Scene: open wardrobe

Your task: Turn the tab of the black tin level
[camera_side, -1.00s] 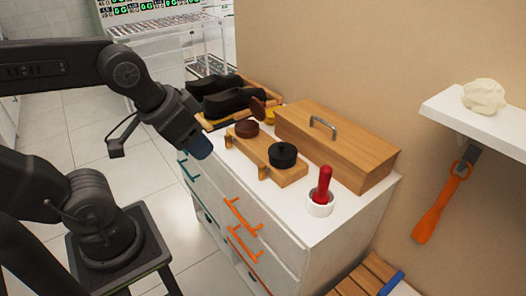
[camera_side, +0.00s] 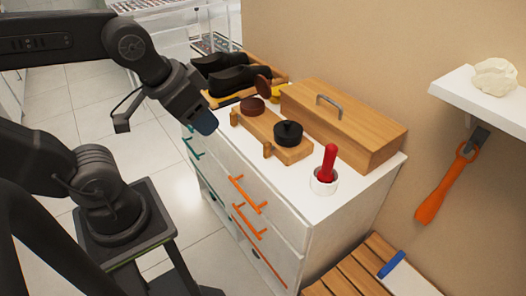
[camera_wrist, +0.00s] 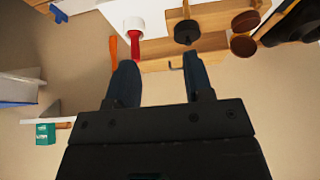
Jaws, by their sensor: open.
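The black tin (camera_side: 288,135) is round and sits on a wooden board (camera_side: 268,128) on top of the white cabinet. A small black raised piece shows on its top; whether this is the tab, and how it is turned, is too small to tell. In the wrist view the tin (camera_wrist: 186,33) is near the top, beyond my right-hand finger. My gripper (camera_side: 206,122) is to the left of the board in the side view, apart from the tin. In the wrist view its two dark fingers (camera_wrist: 160,72) are spread with nothing between them.
A brown tin (camera_side: 252,106) stands on the board's far end, with dark shoes (camera_side: 235,78) behind. A handled wooden box (camera_side: 350,130) runs along the wall. A red-handled tool in a white cup (camera_side: 325,180) stands near the tin. Orange handles (camera_side: 248,195) stick out from the drawers.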

